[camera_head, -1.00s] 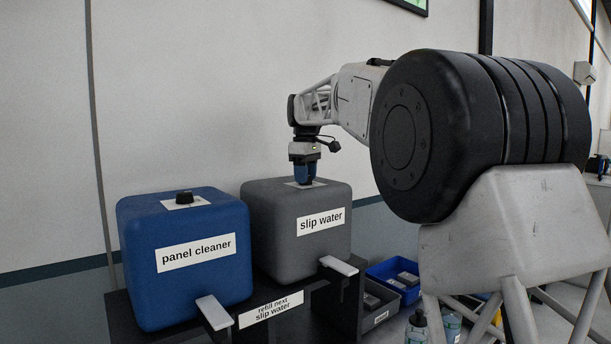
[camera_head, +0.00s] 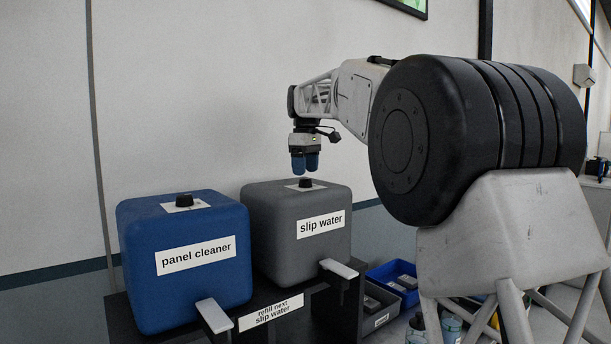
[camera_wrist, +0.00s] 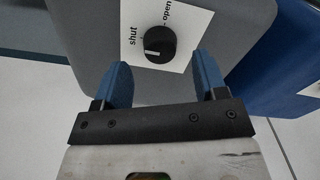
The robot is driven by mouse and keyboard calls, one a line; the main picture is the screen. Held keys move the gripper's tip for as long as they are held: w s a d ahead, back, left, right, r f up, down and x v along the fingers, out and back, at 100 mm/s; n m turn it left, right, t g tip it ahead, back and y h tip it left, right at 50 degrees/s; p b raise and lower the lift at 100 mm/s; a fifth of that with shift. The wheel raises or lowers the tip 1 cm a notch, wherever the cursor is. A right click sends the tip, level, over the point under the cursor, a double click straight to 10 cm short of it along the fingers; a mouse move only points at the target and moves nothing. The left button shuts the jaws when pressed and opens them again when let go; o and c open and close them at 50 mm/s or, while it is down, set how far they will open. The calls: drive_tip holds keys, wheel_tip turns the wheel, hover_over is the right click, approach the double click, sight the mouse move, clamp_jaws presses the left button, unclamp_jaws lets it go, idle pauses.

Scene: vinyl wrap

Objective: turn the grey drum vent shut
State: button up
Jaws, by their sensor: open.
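The grey drum (camera_head: 272,228), labelled "slip water", stands right of the blue drum. Its black vent knob (camera_head: 305,183) sits on a white plate on top.
A blue drum (camera_head: 180,285) labelled "panel cleaner" stands close at left with its own black knob (camera_head: 184,200). Taps (camera_head: 338,268) stick out at the drum fronts. A blue bin (camera_head: 385,272) and bottles are low at right.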

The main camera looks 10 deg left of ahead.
sight(309, 180)
drive_tip(key=shift+r, duration=2.35)
drive_tip(key=shift+d, duration=0.1)
drive_tip(key=shift+s+d, duration=0.45)
drive_tip(key=shift+d, duration=0.05)
drive_tip(key=s+d+f+m+t, duration=0.1)
drive_tip(key=s+d+f+m, duration=0.35)
drive_tip(key=s+d, duration=0.7)
drive_tip(key=s+d+f+m, duration=0.3)
drive_tip(key=s+d+f, duration=0.45)
drive_tip(key=s, duration=0.65)
drive_tip(key=s+d+f+m, duration=0.3)
drive_tip(key=s+d+f, duration=0.2)
drive_tip(key=s+f, duration=0.6)
drive_tip(key=s+d+f+m+t, duration=0.1)
drive_tip(key=s+d+f+m, duration=0.2)
drive_tip(key=s+d+f, duration=0.3)
drive_tip(key=s+f, duration=0.5)
drive_tip(key=s, duration=0.7)
drive_tip(key=shift+s+t, duration=0.2)
drive_tip(key=shift+t, duration=0.1)
